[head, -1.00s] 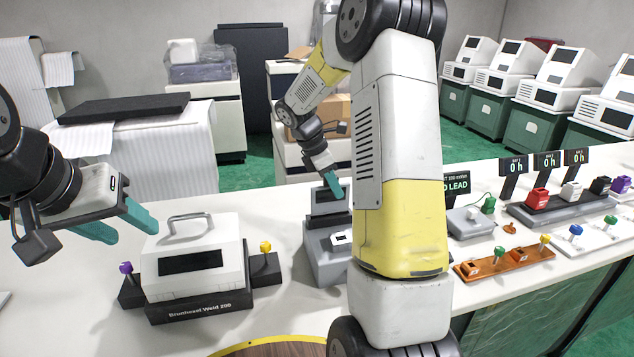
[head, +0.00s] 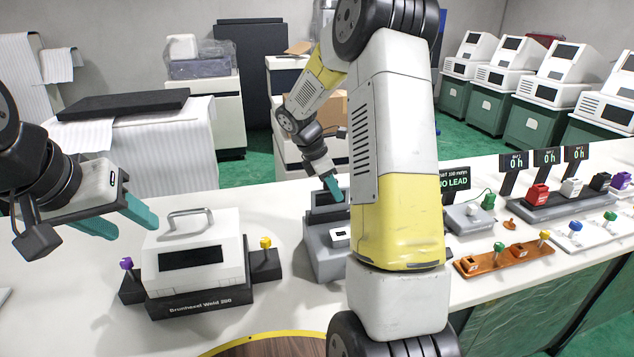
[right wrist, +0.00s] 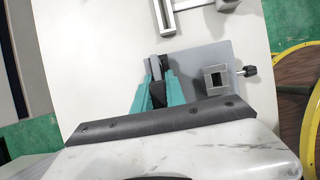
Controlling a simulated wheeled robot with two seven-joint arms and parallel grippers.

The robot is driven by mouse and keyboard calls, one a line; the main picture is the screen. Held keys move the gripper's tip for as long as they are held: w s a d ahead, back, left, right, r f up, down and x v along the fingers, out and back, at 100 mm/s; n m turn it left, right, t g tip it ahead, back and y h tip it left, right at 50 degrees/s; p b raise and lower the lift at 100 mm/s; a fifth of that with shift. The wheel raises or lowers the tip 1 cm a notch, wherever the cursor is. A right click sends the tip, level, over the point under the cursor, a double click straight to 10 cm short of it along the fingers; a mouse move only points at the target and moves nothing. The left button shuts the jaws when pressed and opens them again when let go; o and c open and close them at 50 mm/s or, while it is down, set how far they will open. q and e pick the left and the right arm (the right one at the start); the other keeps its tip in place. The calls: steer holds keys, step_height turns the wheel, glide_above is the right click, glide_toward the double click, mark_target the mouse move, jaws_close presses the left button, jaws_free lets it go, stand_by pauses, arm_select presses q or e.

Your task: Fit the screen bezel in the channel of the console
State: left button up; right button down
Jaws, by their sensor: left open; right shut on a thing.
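The grey console (head: 325,262) stands on the white table, left of my right arm's large link, which hides its right side. Its dark upright part (head: 328,206) is at the back. My right gripper (head: 334,188) is at that upper part; in the right wrist view its teal fingers (right wrist: 158,92) are shut on a narrow dark piece (right wrist: 157,70), which I take to be the screen bezel. Most of it is hidden by the fingers, and I cannot tell whether it sits in the channel. My left gripper (head: 122,222) is open and empty, above the table at left.
A white welder case (head: 195,262) with a handle stands between my left gripper and the console. At right are an orange tray (head: 505,260), a grey tray with coloured blocks (head: 560,205) and a grey box (head: 468,217). The table front between welder and console is clear.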

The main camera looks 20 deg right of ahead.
mark_target(323, 190)
steer(key=shift+f, duration=0.9)
steer(key=c, duration=1.3)
jaws_free()
steer(key=shift+v, duration=4)
steer(key=s+a+r+m+t+y, duration=0.2)
steer(key=s+m, duration=0.3)
steer(key=s, duration=0.3)
steer(key=s+a+r+m+t+y, duration=0.2)
steer(key=s+a+r+m, duration=0.3)
steer(key=s, duration=0.3)
steer(key=s+a+r+m+t+y, duration=0.2)
steer(key=s+m, duration=0.4)
steer(key=s, duration=0.3)
step_height(323, 190, up, 2)
steer(key=shift+a+r+m+y, duration=0.25)
steer(key=shift+a+m+y, duration=0.2)
steer(key=shift+a, duration=0.2)
